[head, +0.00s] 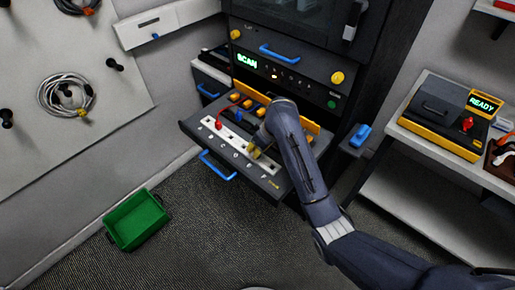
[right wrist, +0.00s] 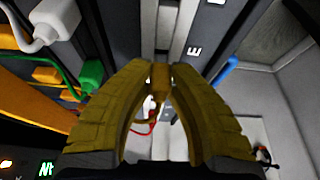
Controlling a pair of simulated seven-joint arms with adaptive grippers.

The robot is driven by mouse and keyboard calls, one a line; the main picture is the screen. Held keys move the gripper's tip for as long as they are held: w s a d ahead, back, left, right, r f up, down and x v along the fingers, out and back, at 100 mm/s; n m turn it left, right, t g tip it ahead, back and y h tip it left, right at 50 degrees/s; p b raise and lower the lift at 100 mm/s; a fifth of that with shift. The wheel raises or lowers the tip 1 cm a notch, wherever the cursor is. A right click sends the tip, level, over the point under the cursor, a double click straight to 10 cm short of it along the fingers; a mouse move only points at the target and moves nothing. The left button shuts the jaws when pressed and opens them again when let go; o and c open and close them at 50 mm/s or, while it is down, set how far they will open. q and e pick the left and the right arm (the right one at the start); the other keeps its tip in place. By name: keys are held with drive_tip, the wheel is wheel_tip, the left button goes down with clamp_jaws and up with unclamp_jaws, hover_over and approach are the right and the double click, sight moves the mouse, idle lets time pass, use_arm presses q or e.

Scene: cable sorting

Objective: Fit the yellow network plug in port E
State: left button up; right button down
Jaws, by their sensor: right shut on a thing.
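My right gripper (head: 257,150) is over the right part of the pulled-out drawer (head: 190,126) in the head view. In the right wrist view its yellow-brown fingers (right wrist: 160,82) are closed on a small yellow piece, the yellow network plug (right wrist: 160,90), which the fingers largely hide. A white letter E (right wrist: 194,51) marks the dark panel just beyond and right of the fingertips. The port E opening is not clearly visible, so I cannot tell whether the plug touches it. My left gripper is not in view.
A red plug (head: 218,124) and a blue plug (head: 239,117) are on the drawer's left part. In the wrist view a green plug (right wrist: 92,73) and a white plug (right wrist: 57,20) are left of the gripper. A green bin (head: 137,220) stands on the floor.

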drive_tip(key=shift+f, duration=0.75)
idle(0.9)
drive_tip(key=c, duration=0.7)
unclamp_jaws()
drive_tip(key=shift+o, duration=0.2)
drive_tip(key=shift+r, duration=0.1)
drive_tip(key=shift+r, duration=3.4)
